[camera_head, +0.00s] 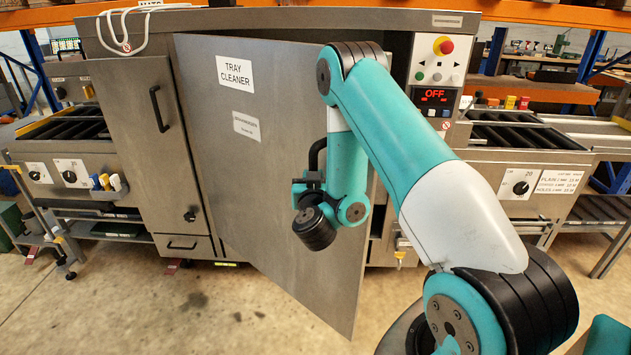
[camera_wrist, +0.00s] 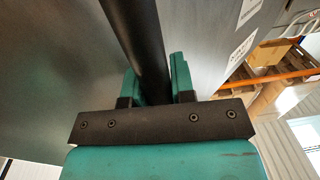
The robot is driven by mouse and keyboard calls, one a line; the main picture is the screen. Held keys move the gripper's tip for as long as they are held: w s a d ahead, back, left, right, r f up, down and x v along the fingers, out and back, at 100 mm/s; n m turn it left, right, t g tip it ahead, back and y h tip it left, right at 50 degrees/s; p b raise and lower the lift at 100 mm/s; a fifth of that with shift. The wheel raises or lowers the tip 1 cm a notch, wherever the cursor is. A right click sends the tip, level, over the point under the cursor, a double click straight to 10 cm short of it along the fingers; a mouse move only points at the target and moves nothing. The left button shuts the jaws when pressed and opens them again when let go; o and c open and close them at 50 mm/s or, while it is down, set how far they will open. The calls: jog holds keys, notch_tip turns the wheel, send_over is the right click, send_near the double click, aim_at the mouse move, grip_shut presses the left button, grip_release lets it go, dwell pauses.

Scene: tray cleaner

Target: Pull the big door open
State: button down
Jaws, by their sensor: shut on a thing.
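The big door (camera_head: 262,190) is a large grey metal panel with a "TRAY CLEANER" label near its top. It hangs partly open, its right side swung out from the machine front. Its black bar handle (camera_head: 316,156) is partly hidden behind my arm. My gripper (camera_head: 311,182) is at this handle. In the wrist view the black handle (camera_wrist: 135,45) runs between the two teal fingers of my gripper (camera_wrist: 157,85), which are shut on it. The door surface (camera_wrist: 50,80) also fills the left of the wrist view.
A narrower door (camera_head: 135,150) with its own black handle is on the left. A control panel (camera_head: 436,70) with a red button and a display reading "OFF" is at the upper right. Roller conveyors (camera_head: 520,138) flank the machine. The floor (camera_head: 150,310) in front is clear.

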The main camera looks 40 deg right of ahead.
jog(key=shift+s+a+f, duration=0.15)
jog(key=shift+s+a, duration=0.2)
jog(key=shift+a, duration=0.05)
jog(key=c, duration=1.3)
grip_release()
jog(key=shift+s+d, duration=0.1)
jog(key=shift+o, duration=0.3)
jog(key=shift+s, duration=0.1)
jog(key=shift+b, duration=0.3)
